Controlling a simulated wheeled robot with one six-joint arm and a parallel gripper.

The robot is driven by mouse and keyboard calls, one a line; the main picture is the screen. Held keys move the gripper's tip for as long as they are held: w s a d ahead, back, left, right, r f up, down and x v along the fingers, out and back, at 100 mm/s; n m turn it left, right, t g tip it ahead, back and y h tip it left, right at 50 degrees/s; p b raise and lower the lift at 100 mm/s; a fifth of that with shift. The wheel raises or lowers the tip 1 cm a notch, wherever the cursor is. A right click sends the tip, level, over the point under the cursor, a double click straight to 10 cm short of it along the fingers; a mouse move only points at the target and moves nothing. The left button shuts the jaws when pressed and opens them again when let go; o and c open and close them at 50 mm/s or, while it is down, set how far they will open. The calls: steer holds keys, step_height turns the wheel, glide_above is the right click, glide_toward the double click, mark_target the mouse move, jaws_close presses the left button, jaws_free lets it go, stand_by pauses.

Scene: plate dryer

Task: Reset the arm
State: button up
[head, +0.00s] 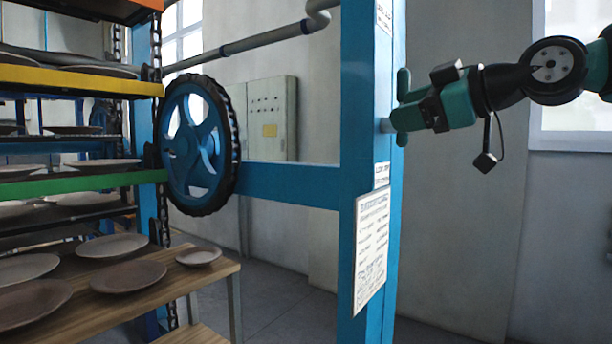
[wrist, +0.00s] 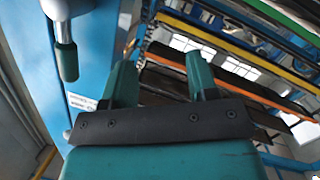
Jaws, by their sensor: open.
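My gripper (head: 402,108) is at the upper right in the head view, in front of or beside the blue post (head: 366,110). Its teal fingers also show in the wrist view (wrist: 160,78), spread apart with nothing between them. My arm reaches in from the right edge. A short grey rod (head: 386,125) shows beside the gripper at the post. I cannot tell the exact gap between gripper and post.
A blue handwheel (head: 200,145) stands left of the post, joined by a blue crossbar (head: 290,184). A rack with a green shelf edge (head: 80,184) holds several plates at the left. A small plate (head: 199,256) rests on a wooden shelf.

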steer(key=s+a+f+m+g+h, duration=0.3)
steer(key=s+f, duration=0.4)
steer(key=f, duration=0.6)
steer(key=s+d+f+m+g+h, duration=0.2)
steer(key=s+f+m+g+h, duration=0.5)
steer(key=s+f, duration=1.3)
step_height(320, 180, up, 19)
steer(key=n+g+y+p, duration=0.1)
steer(key=n+y+p, duration=0.1)
steer(key=p, duration=1.5)
steer(key=shift+a+g+y+p, duration=0.2)
steer(key=shift+g+y+p, duration=0.1)
steer(key=shift+y, duration=0.2)
steer(key=shift+r, duration=0.1)
steer(key=shift+c, duration=0.5)
